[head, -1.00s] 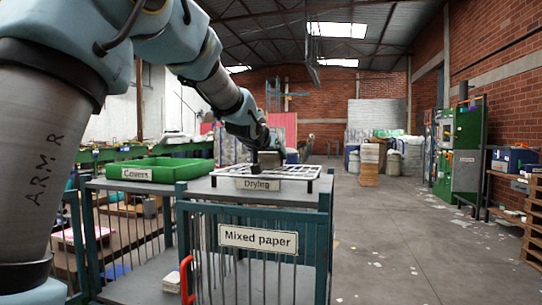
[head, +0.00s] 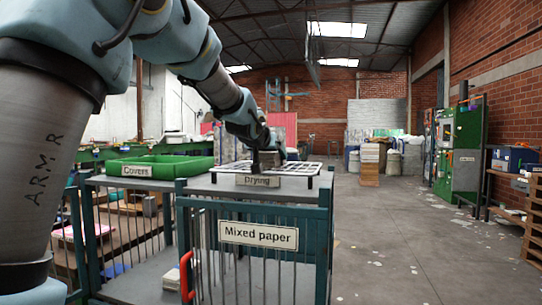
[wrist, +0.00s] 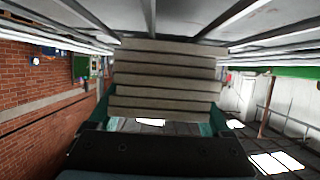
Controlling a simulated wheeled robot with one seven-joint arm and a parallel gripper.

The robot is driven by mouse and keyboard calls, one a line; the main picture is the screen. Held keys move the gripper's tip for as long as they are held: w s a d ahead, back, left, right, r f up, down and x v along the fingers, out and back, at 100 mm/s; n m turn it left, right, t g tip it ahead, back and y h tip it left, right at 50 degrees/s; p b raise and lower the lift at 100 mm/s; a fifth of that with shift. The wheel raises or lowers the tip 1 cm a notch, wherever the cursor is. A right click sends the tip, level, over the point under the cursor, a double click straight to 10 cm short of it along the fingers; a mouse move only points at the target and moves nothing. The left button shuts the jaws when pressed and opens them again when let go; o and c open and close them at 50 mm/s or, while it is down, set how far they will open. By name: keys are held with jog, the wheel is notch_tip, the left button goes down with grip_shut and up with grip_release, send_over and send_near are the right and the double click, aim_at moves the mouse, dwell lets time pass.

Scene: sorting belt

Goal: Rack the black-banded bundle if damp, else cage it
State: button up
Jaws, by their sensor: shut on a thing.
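My gripper (head: 262,160) is over the white wire drying rack (head: 305,169), which carries the "Drying" label, on the cage top. In the wrist view it is shut on a bundle (wrist: 165,80), a stack of several pale grey-beige layers. The teal fingers stand at its two sides. In the head view the bundle is small and mostly hidden by the gripper. Pale rack bars (wrist: 150,15) lie right against the bundle's edge in the wrist view; I cannot tell whether it rests on them. No black band or damp mark can be made out.
The barred cage labelled "Mixed paper" (head: 258,234) stands below the rack, with a red handle (head: 186,276) on its front. A green tray labelled "Covers" (head: 170,168) is left of the rack. The floor to the right is open, with paper scraps.

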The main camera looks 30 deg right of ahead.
dwell(0.3)
jog(key=o, duration=1.5)
